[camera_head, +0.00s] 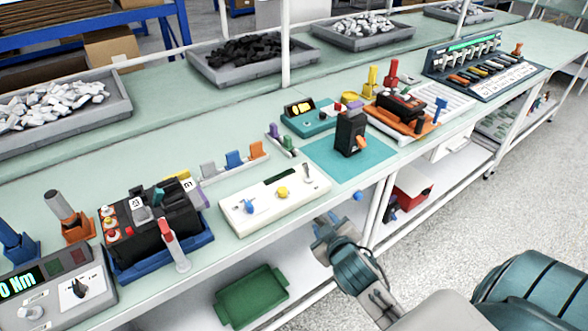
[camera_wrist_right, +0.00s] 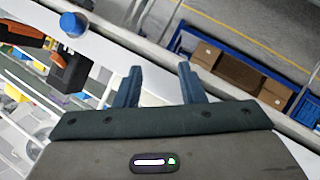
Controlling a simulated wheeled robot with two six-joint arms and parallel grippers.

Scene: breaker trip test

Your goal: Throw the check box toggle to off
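A cream box (camera_head: 275,199) on the bench carries a blue knob (camera_head: 249,206), a round yellow button (camera_head: 282,192) and a small grey lever (camera_head: 308,172) at its right end. I take it for the check box, but no label is readable and the lever's on or off position is unclear. My right gripper (camera_head: 326,228) is in front of the bench edge, below and right of the cream box, apart from it. In the right wrist view, its two blue fingers (camera_wrist_right: 160,72) are spread with nothing between them. My left gripper is not in view.
A black breaker with an orange lever (camera_head: 350,134) stands on a teal mat (camera_head: 320,158). A blue knob (camera_head: 358,196) sits on the bench's front edge and shows in the wrist view (camera_wrist_right: 72,24). A green tray (camera_head: 250,296) lies on the shelf below.

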